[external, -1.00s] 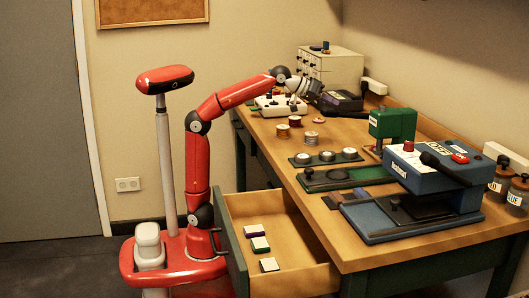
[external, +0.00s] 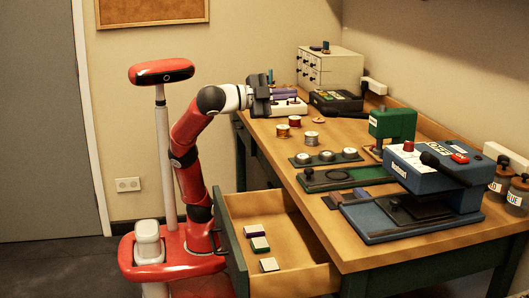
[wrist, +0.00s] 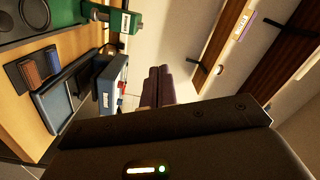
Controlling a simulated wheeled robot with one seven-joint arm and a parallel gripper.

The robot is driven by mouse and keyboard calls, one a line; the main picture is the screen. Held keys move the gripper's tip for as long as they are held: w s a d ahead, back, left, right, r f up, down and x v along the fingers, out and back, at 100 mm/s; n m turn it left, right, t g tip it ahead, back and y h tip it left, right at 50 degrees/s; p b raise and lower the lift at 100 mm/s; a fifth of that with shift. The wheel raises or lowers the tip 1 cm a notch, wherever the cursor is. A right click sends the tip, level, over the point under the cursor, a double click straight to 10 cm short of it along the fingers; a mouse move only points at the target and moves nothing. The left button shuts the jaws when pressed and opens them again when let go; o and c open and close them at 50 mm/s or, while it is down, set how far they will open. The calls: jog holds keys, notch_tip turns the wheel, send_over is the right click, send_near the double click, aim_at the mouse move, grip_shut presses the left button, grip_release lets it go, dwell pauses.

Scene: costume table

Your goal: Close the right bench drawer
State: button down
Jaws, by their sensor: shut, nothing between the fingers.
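The open drawer (external: 233,247) under the near end of the bench is pulled well out toward my base in the external view. Its dark green front has a handle facing my base. Three small blocks, purple, green and dark with white tops, lie inside. My gripper (external: 293,93) is raised over the far left part of the bench, well above and away from the drawer. Its purple-brown fingers are together and empty, also in the wrist view (wrist: 158,84). The drawer does not show in the wrist view.
The wooden bench top (external: 350,240) carries a blue press (external: 430,170), a green press (external: 393,125), thread spools (external: 283,131), a tray of round pieces (external: 327,157) and a white drawer cabinet (external: 330,68). Floor is open left of my base.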

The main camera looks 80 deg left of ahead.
jog(key=s+d+f+m+g+h, duration=0.1)
jog(key=s+d+f+m+h, duration=0.1)
jog(key=s+d+f, duration=1.1)
jog(key=s+d+f+m+g+p, duration=0.1)
jog(key=s+d+f+m, duration=0.1)
jog(key=s+f, duration=0.65)
jog(key=s+d+f+m+g+p, duration=0.1)
jog(key=s+d+f, duration=0.2)
jog(key=s+f, duration=0.55)
jog(key=m+y, duration=0.1)
send_near(231, 267)
jog(key=x, duration=0.1)
jog(key=b+x, duration=0.1)
jog(key=x, duration=0.3)
jog(key=shift+w+d+b, duration=0.2)
jog(key=shift+d+b, duration=0.15)
jog(key=shift+d, duration=0.05)
jog(key=shift+w+r, duration=0.2)
jog(key=shift+w, duration=0.3)
